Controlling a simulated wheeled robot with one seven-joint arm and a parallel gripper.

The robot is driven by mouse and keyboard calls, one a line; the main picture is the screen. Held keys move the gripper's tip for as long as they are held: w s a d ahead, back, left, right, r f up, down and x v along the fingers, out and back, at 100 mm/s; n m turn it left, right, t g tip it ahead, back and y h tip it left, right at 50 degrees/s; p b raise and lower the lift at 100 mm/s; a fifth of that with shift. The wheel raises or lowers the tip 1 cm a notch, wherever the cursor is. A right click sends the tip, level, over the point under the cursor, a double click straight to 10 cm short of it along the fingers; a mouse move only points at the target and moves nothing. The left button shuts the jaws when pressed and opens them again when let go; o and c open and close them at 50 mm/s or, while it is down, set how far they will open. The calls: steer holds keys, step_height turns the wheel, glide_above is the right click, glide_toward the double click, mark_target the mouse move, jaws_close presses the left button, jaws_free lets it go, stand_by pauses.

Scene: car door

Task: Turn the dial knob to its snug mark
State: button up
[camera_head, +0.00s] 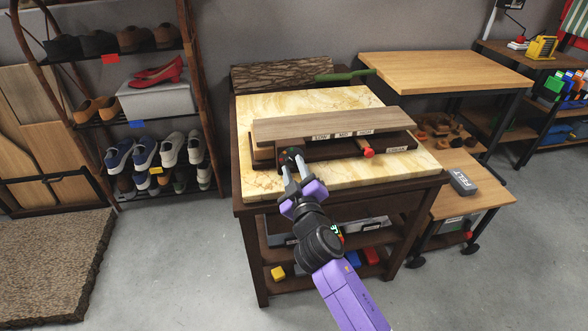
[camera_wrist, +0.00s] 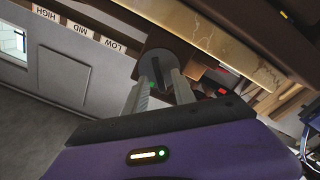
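The dial knob is a dark grey disc (camera_wrist: 158,62) with a darker bar across its face, on a brown mount in the wrist view. My gripper (camera_wrist: 163,80) points at it, with its two fingertips apart in front of the disc and the bar lying between them. Whether they touch it I cannot tell. A small green mark shows beside the left finger. In the head view my gripper (camera_head: 291,156) reaches the left front of the wooden fixture (camera_head: 325,123) and hides the knob. I cannot make out a snug mark.
The fixture stands on a marble-topped table (camera_head: 262,190). Labels LOW, MID and HIGH (camera_wrist: 80,30) run along its panel. A red knob (camera_head: 368,152) sits on the fixture's right front. A shoe rack (camera_head: 150,100) stands left, and a wooden table (camera_head: 440,72) stands right.

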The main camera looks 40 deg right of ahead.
steer(key=b+v, duration=0.1)
steer(key=v, duration=0.6)
steer(key=shift+s+a, duration=0.2)
steer(key=shift+s, duration=0.1)
